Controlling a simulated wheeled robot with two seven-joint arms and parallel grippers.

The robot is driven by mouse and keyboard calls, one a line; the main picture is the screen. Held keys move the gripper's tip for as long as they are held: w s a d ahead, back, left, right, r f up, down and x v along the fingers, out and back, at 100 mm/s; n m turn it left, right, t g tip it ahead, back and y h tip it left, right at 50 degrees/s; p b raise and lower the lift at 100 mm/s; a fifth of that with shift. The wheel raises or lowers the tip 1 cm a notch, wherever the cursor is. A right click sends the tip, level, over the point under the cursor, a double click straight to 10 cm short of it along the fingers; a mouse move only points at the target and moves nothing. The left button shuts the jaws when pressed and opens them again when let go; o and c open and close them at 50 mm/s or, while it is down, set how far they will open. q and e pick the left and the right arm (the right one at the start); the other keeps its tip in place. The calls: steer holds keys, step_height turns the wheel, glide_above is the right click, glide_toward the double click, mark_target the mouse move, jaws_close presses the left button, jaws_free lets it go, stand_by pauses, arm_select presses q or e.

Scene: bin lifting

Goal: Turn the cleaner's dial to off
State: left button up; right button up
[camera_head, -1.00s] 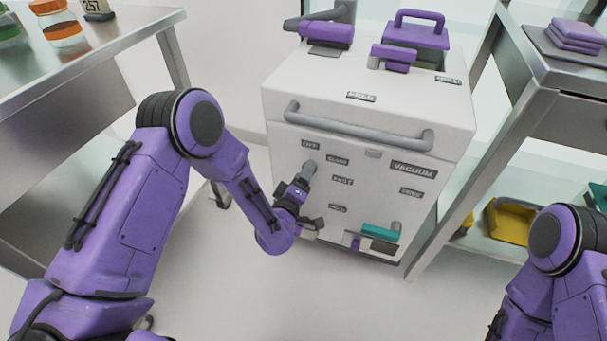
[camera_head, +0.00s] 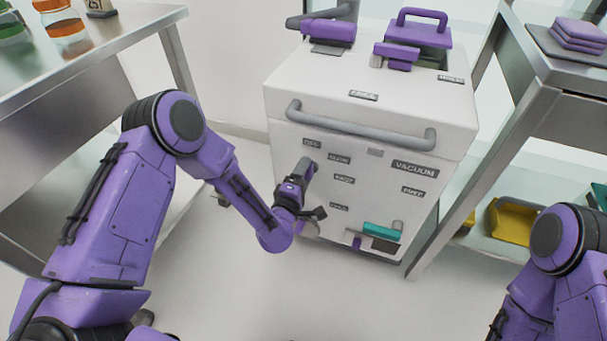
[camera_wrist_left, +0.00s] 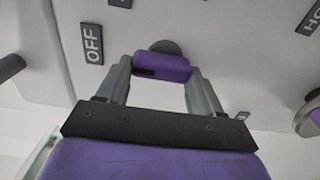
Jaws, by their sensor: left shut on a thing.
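The white cleaner (camera_head: 370,95) stands ahead with a grey bar handle and several dark labels on its front. The dial shows in the left wrist view as a purple bar (camera_wrist_left: 163,67) on a grey hub. My left gripper (camera_wrist_left: 160,72) has one finger at each end of this bar and is shut on it. The OFF label (camera_wrist_left: 93,44) is to the left of the dial there. In the head view my left gripper (camera_head: 307,168) is at the upper left of the front panel, just below the OFF label (camera_head: 311,143), and hides the dial. My right gripper is out of view.
A grey bar handle (camera_head: 360,127) crosses the front above the dial. A teal handle (camera_head: 381,230) sits low on the panel. A metal table (camera_head: 90,50) with jars is at left, and a shelf (camera_head: 540,90) with a yellow bin (camera_head: 512,222) at right.

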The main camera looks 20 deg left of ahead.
arm_select(q)
steer(key=o, duration=1.1)
steer(key=shift+c, duration=0.2)
steer(key=shift+s, duration=0.1)
steer(key=s, duration=1)
steer(key=shift+s+a+p, duration=0.25)
steer(key=shift+p, duration=0.2)
steer(key=shift+f, duration=0.1)
